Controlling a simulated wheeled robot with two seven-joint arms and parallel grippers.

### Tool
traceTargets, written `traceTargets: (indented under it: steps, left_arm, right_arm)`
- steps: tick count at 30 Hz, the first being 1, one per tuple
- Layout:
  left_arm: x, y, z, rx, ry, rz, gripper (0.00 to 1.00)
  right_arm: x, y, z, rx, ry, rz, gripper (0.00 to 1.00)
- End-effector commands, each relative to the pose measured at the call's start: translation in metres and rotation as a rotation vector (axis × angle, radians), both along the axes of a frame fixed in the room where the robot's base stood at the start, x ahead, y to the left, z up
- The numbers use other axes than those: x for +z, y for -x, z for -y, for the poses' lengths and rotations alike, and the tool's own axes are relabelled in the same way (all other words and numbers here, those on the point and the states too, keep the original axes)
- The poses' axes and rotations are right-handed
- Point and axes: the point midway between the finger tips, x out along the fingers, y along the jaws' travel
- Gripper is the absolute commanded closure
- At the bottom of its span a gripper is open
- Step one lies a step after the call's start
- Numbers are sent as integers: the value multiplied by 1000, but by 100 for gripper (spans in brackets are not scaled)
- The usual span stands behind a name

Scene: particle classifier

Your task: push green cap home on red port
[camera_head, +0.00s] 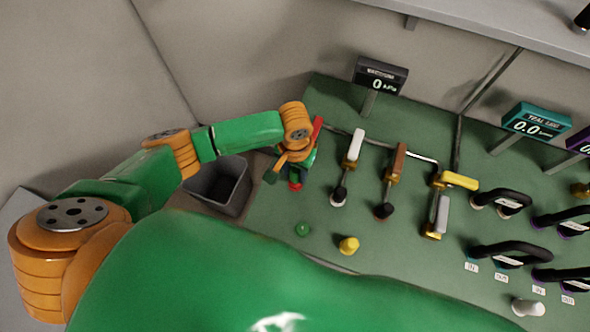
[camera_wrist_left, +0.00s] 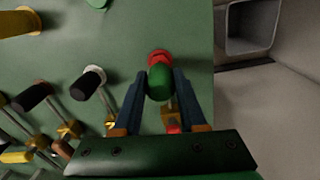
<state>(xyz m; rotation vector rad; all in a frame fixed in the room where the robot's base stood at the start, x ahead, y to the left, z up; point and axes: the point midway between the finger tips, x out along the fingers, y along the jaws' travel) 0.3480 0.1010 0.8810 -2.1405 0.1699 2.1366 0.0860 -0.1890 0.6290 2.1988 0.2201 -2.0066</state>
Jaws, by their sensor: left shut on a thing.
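My left gripper (camera_head: 287,172) is at the left part of the green panel. In the left wrist view, its two dark blue fingers (camera_wrist_left: 160,86) are closed on the sides of the green cap (camera_wrist_left: 159,80). The red port (camera_wrist_left: 158,56) shows just past the cap's end, roughly in line with it. The cap covers part of the port, and I cannot tell whether they touch or how far the cap is on. In the head view, a bit of the red port (camera_head: 295,186) shows below the gripper, and the cap is mostly hidden. My right gripper is not in view.
A grey bin (camera_head: 242,193) stands left of the gripper. Valves with a white handle (camera_head: 355,146) and a brown handle (camera_head: 398,158) stand to its right. A green knob (camera_head: 302,230) and a yellow one (camera_head: 348,245) sit on the panel below. A red handle (camera_head: 317,128) is close behind.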

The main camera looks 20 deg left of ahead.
Motion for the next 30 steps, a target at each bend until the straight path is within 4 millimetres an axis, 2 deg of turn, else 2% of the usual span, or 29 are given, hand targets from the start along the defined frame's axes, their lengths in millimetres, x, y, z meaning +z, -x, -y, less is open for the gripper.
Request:
traceTargets:
  steps: [30]
  left_arm:
    - [-27, 0, 0, 0, 0, -1, 100]
  right_arm:
    - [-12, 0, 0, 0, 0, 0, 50]
